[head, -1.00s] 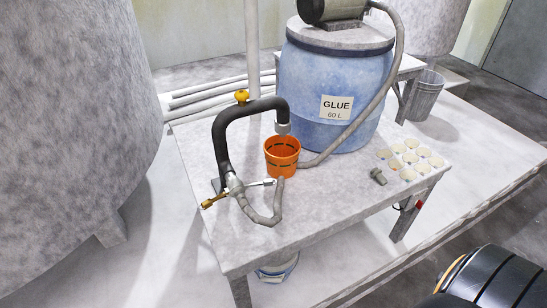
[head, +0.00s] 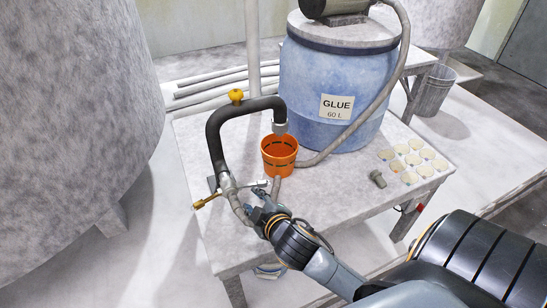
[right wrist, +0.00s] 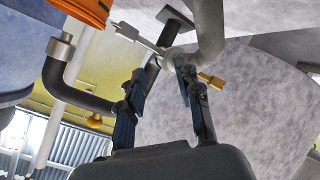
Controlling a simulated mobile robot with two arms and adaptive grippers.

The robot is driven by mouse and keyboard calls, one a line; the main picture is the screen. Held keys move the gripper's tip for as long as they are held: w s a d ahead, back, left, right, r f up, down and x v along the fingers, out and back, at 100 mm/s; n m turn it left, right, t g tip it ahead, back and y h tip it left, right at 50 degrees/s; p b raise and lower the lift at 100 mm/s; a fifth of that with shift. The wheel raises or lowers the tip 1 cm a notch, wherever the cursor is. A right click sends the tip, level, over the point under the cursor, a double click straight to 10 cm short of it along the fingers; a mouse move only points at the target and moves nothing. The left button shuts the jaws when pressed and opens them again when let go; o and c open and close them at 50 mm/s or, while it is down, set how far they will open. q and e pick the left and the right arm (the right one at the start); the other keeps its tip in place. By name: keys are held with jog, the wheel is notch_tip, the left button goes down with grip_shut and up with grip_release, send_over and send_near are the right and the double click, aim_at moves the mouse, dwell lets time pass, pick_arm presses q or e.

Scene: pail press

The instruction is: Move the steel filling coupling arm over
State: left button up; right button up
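The steel coupling arm (head: 250,184) sticks out to the right of the filling coupling (head: 228,187), at the foot of the black bent pipe (head: 215,140). In the right wrist view the steel arm (right wrist: 136,36) lies up and left, beyond my fingertips. A brass arm (head: 207,200) sticks out on the coupling's other side. My right gripper (head: 264,197) is just in front of the steel arm and covers part of the grey hose. In the right wrist view its fingers (right wrist: 162,76) are apart, with nothing clearly held. My left gripper is not in view.
An orange pail (head: 279,156) stands under the pipe's nozzle, close behind the steel arm. The blue glue drum (head: 325,85) stands behind it. A small grey fitting (head: 377,179) and pale discs (head: 413,160) lie at the table's right. A yellow knob (head: 237,96) tops the pipe.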

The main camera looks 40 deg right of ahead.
jog(key=w+a+r+n+t+y, duration=0.2)
jog(key=w+a+r+n+y, duration=0.25)
jog(key=r+n+y, duration=0.55)
jog(key=w+a+r+n+t+y, duration=0.2)
jog(key=w+a+r+n+y, duration=0.35)
jog(key=n, duration=0.85)
jog(key=n+g+h, duration=1)
jog(key=n+g, duration=0.5)
jog(key=n, duration=0.2)
send_near(265, 181)
jog(key=f, duration=0.1)
jog(key=shift+b+x, duration=2.2)
jog(key=shift+x, duration=2)
jog(key=shift+w+a+r, duration=0.1)
jog(key=shift+r, duration=0.05)
jog(key=c, duration=0.7)
